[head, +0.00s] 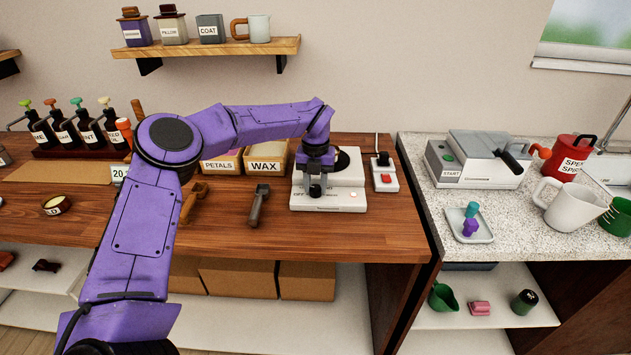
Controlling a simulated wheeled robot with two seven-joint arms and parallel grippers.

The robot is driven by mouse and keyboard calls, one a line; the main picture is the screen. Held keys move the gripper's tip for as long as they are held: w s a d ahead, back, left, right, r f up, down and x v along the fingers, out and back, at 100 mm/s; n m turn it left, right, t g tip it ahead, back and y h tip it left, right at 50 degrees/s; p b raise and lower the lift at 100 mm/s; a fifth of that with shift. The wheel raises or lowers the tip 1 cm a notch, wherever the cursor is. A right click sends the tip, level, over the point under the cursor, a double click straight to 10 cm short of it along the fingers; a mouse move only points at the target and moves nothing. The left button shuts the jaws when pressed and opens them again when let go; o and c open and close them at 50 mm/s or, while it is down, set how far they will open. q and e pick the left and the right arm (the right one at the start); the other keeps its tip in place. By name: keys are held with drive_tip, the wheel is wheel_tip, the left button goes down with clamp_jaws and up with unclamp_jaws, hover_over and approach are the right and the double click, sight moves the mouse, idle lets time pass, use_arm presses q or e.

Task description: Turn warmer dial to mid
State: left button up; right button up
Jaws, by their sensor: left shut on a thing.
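The warmer (351,187) is a white box with a dark round top on the right part of the wooden counter. A small light glows on its front right, and lettering runs along the front. My left arm reaches in from the left, and my left gripper (316,185) points down at the front left of the warmer. It is shut on the warmer's dial, which the fingers mostly hide. I cannot read the dial's setting. My right gripper is not in view.
Boxes marked PETALS (219,164) and WAX (265,159) stand left of the warmer. A gap separates the speckled counter (428,204).

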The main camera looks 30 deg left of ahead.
use_arm(q)
drive_tip(key=m+p, duration=0.1)
drive_tip(key=m, duration=0.4)
drive_tip(key=shift+m+p, duration=0.3)
drive_tip(key=shift+p, duration=0.1)
drive_tip(key=m+p, duration=0.1)
drive_tip(key=m, duration=0.4)
drive_tip(key=shift+d+p, duration=0.1)
drive_tip(key=shift+p, duration=0.25)
drive_tip(key=m+p, duration=0.1)
drive_tip(key=m, duration=0.4)
drive_tip(key=shift+s+f+m+p, duration=0.1)
drive_tip(key=shift+m+p, duration=0.25)
drive_tip(key=shift+m, duration=0.05)
drive_tip(key=shift+d+f+m+p, duration=0.1)
drive_tip(key=shift+m+p, duration=0.35)
drive_tip(key=shift+m, duration=1.45)
drive_tip(key=shift+s, duration=0.1)
drive_tip(key=shift+f, duration=0.1)
drive_tip(key=o, duration=1)
drive_tip(key=shift+o, duration=0.2)
